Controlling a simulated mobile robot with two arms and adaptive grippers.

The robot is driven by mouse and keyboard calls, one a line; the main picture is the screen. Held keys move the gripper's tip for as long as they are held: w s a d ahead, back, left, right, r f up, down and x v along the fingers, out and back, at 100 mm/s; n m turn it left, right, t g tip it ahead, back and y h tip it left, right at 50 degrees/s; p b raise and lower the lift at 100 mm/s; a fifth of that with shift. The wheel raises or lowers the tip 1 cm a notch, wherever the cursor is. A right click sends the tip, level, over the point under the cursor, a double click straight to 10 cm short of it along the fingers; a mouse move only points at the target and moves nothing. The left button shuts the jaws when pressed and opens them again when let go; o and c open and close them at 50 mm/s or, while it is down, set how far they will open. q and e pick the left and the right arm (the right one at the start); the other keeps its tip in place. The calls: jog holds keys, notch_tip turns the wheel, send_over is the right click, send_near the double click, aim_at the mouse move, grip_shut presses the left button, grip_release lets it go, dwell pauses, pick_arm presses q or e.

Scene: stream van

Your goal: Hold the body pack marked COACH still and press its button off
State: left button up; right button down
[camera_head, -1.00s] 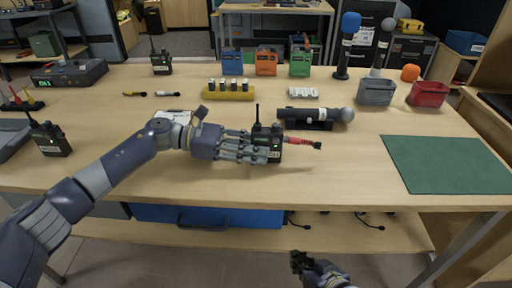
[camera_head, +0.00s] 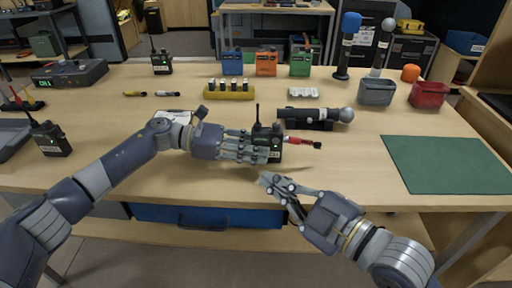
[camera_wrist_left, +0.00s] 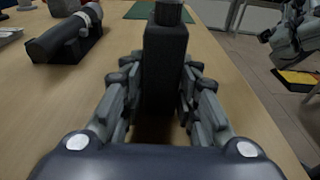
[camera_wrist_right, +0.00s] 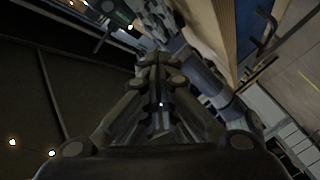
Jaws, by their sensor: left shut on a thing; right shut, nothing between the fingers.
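A black body pack (camera_head: 267,143) with a short antenna, a green light and a pale label stands upright on the table, a red plug at its right side. The label is too small to read here. My left gripper (camera_head: 262,152) is shut on this pack, its fingers around it from the left. The pack also shows between the fingers in the left wrist view (camera_wrist_left: 165,65). My right gripper (camera_head: 268,180) is shut and empty, at the table's front edge, just below and in front of the pack. The right wrist view shows its fingers together (camera_wrist_right: 158,85). The button cannot be made out.
Other body packs stand at the left (camera_head: 50,140) and back left (camera_head: 161,63). A black handheld microphone (camera_head: 310,117) lies on a cradle just behind the held pack. A yellow battery holder (camera_head: 229,90) is farther back. A green mat (camera_head: 445,164) lies at the right.

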aim_at(276, 141)
jog(key=shift+w+r, duration=0.1)
jog(key=shift+w, duration=4.35)
jog(key=shift+w, duration=0.15)
jog(key=shift+w, duration=0.3)
jog(key=shift+w, duration=0.15)
jog(key=shift+s, duration=0.65)
